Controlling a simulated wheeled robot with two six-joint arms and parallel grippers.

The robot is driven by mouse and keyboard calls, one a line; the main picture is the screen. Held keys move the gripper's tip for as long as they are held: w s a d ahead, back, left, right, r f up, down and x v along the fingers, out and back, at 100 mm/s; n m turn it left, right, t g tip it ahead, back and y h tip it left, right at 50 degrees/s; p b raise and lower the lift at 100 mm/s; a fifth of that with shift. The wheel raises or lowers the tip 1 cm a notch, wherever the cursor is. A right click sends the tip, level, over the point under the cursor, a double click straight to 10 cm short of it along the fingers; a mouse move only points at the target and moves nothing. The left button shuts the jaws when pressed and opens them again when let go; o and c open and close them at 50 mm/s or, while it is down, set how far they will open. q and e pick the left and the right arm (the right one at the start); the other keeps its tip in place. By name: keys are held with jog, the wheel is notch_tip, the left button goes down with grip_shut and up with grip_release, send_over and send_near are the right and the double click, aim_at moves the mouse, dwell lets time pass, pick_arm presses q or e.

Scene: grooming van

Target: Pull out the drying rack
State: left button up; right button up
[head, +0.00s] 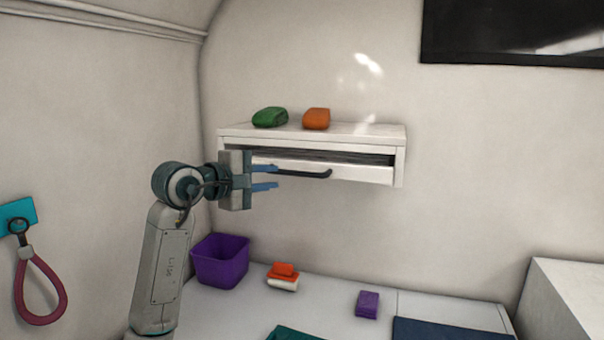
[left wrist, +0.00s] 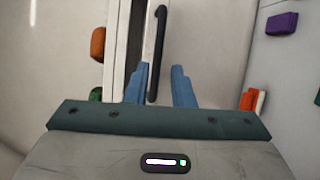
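The drying rack (head: 370,174) is a white drawer-like front with a dark bar handle (head: 318,174), set in a white wall-mounted housing (head: 395,139). A dark gap shows above its front. My left gripper (head: 265,178) is at the left part of the handle, with its blue fingers apart. In the left wrist view the handle (left wrist: 157,50) runs up ahead of the open fingers (left wrist: 160,88), and its near end reaches the space between the fingertips. I cannot tell whether either finger touches it. My right gripper is not in view.
A green rolled cloth (head: 270,117) and an orange one (head: 316,118) lie on top of the housing. Below, the counter (head: 330,289) holds a purple bin (head: 220,262), orange and white folded cloths (head: 283,275) and a purple block (head: 367,304). A leash loop hangs at left.

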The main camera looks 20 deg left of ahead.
aim_at(294, 174)
pick_arm(q)
jog(key=shift+y, duration=0.4)
jog(key=p+x, duration=0.1)
jog(key=x, duration=0.2)
jog(key=p+x, duration=0.2)
jog(key=x, duration=0.1)
jog(key=p+x, duration=0.2)
jog(key=x, duration=0.1)
jog(key=shift+w+a+r, duration=0.1)
jog(key=shift+w+r, duration=0.1)
jog(key=shift+w, duration=0.35)
jog(key=shift+w+f, duration=0.2)
jog(key=shift+w, duration=0.1)
jog(key=shift+c, duration=0.2)
grip_shut()
